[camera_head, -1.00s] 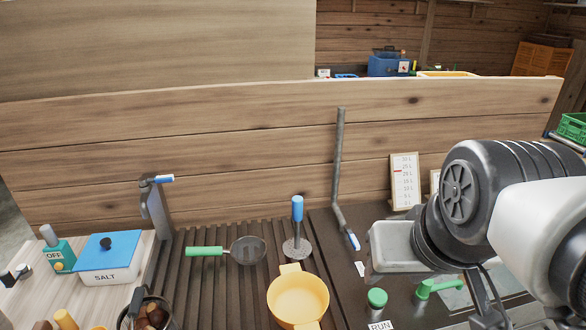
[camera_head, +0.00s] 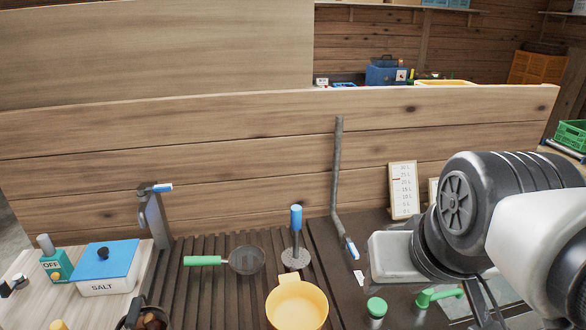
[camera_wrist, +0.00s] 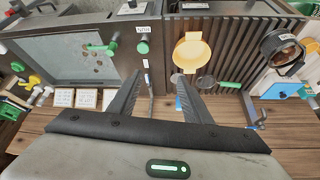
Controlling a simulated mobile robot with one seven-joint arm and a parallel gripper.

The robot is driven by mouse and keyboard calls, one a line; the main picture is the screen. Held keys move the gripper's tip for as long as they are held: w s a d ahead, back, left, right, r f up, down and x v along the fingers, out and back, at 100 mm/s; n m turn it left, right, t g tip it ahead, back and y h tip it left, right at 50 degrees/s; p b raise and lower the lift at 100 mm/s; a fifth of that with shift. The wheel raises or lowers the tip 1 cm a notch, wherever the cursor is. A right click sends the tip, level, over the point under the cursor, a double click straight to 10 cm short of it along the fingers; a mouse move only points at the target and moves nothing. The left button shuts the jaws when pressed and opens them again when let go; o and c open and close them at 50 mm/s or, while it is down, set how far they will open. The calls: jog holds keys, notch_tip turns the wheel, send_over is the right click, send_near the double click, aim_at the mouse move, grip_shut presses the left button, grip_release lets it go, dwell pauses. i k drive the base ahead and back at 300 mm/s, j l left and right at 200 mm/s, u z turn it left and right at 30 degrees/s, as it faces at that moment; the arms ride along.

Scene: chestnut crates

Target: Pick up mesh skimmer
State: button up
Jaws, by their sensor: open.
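The mesh skimmer has a green handle and a round dark mesh bowl (camera_head: 247,260). It lies flat on the slatted dark board, handle to the left, in the head view. My gripper (camera_wrist: 157,78) is open and empty, well apart from the skimmer. In the head view my arm fills the right side and the fingers do not show.
A yellow pan (camera_head: 297,305) and a blue-handled masher (camera_head: 296,225) stand right of the skimmer. A salt box (camera_head: 106,287) is at the left. A plank wall (camera_head: 250,130) closes the back. A grey upright pipe (camera_head: 337,165) stands near the wall.

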aim_at(234, 258)
jog(key=k+j, duration=0.6)
jog(key=j, duration=1.15)
jog(key=i+j, duration=0.3)
